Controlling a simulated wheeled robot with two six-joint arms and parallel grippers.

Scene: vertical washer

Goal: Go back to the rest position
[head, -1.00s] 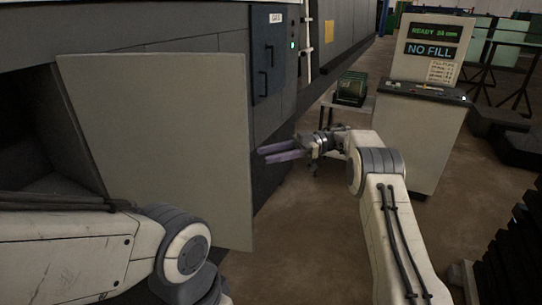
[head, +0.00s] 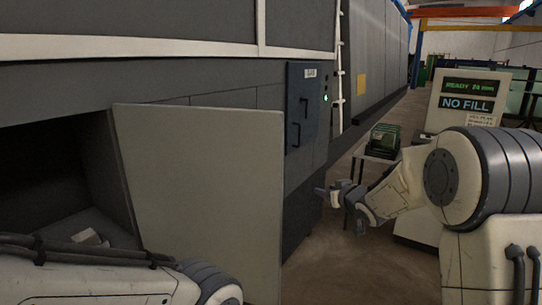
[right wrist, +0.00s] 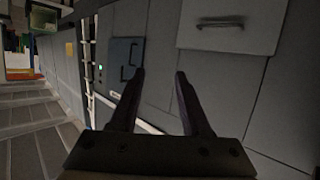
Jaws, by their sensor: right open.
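My right gripper (head: 325,193) shows small in the head view, in front of the grey machine (head: 230,98) and left of the console. In the right wrist view its two dark fingers (right wrist: 160,75) stand apart with nothing between them. The machine's wall, a small blue-grey hatch and a drawer-like panel with a handle show beyond the fingers. My left arm enters at the lower left of the head view; its gripper is not seen.
A large grey panel (head: 200,200) stands beside a dark opening (head: 50,185) in the machine. A blue-grey hatch (head: 303,105) is on the wall. A console (head: 462,100) reading "NO FILL" stands at the right, near a small table with a green item (head: 383,140). Floor shows between.

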